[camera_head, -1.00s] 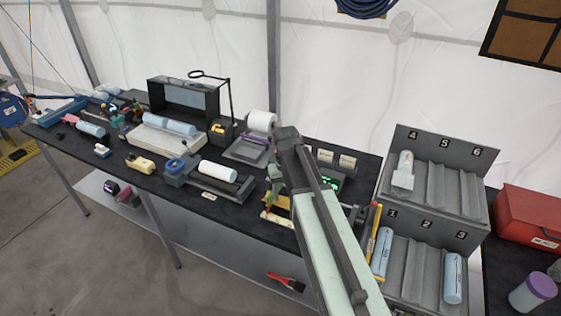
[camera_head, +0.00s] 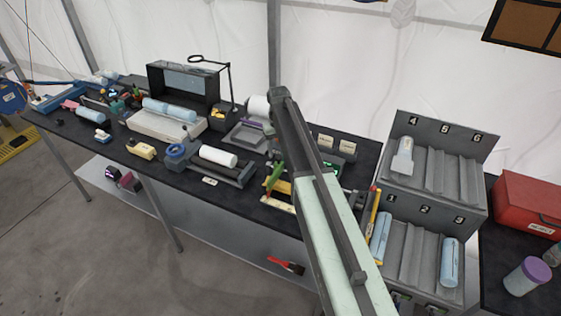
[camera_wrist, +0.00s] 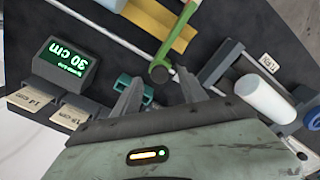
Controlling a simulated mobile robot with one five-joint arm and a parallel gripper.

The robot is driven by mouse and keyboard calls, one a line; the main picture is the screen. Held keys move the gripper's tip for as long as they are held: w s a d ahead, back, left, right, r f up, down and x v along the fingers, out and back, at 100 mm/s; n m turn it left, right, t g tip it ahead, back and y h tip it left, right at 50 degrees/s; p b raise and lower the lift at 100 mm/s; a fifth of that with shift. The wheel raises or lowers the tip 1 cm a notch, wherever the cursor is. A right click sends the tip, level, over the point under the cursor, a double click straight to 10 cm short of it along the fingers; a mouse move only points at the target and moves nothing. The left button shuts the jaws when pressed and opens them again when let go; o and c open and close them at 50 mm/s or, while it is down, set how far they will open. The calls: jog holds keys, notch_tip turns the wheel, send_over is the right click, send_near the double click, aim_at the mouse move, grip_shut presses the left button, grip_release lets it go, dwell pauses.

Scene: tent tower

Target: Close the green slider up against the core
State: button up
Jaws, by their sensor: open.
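In the wrist view a small teal-green block (camera_wrist: 136,88), which looks like the green slider, sits just beyond my left fingertip. My gripper (camera_wrist: 158,76) is open with nothing between its fingers, above the bench. A white cylinder (camera_wrist: 270,100), perhaps the core, lies in a grey cradle (camera_wrist: 236,56) to the right. It shows in the head view (camera_head: 218,156) too. My arm hides my gripper in the head view. Whether block and cylinder share a rail cannot be told.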

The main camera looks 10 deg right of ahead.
notch_tip(320, 180, down, 3)
jog(key=shift+r+b, duration=0.1)
jog(key=shift+b, duration=0.6)
jog(key=shift+r, duration=0.1)
grip_shut()
dwell(0.6)
